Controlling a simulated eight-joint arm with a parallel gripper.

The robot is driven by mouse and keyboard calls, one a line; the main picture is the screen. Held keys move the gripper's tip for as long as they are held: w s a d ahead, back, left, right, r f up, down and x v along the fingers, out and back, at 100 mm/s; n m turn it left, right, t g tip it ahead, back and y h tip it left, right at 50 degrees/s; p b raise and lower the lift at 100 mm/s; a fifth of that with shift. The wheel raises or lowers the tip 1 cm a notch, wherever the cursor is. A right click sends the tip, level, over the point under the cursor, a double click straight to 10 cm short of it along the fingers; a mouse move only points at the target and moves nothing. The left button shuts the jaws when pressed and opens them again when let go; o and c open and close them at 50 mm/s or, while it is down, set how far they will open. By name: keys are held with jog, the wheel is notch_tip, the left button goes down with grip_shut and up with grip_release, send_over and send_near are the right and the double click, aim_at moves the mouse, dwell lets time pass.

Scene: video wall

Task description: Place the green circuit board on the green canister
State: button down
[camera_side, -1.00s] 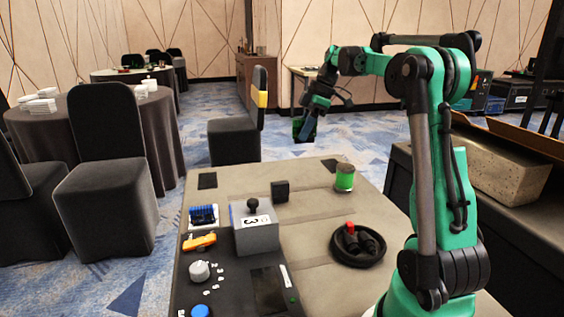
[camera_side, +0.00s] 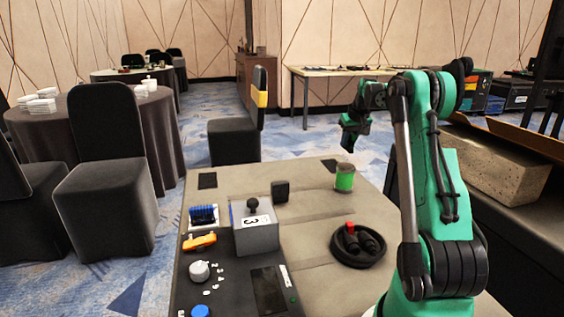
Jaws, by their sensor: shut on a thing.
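The green canister (camera_side: 344,177) stands upright toward the back right of the table, with a bright green band and a darker top. My gripper (camera_side: 347,146) is in the air just above the canister in the picture, pointing down. A gap shows between them; how far apart they are in depth I cannot tell. The gripper is shut on the green circuit board, which showed at its fingers a second ago. The board now is too dark and small to make out apart from the fingers.
On the table (camera_side: 310,215) are a black cable coil (camera_side: 345,257) with a red-tipped connector, a grey box with a joystick (camera_side: 257,232), a small black block (camera_side: 280,191), an orange-handled tool (camera_side: 199,242) and a blue item (camera_side: 203,215).

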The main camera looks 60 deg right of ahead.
aim_at(350, 147)
jog(key=shift+f, duration=2.05)
jog(key=shift+f, duration=0.1)
jog(key=c, duration=0.7)
grip_release()
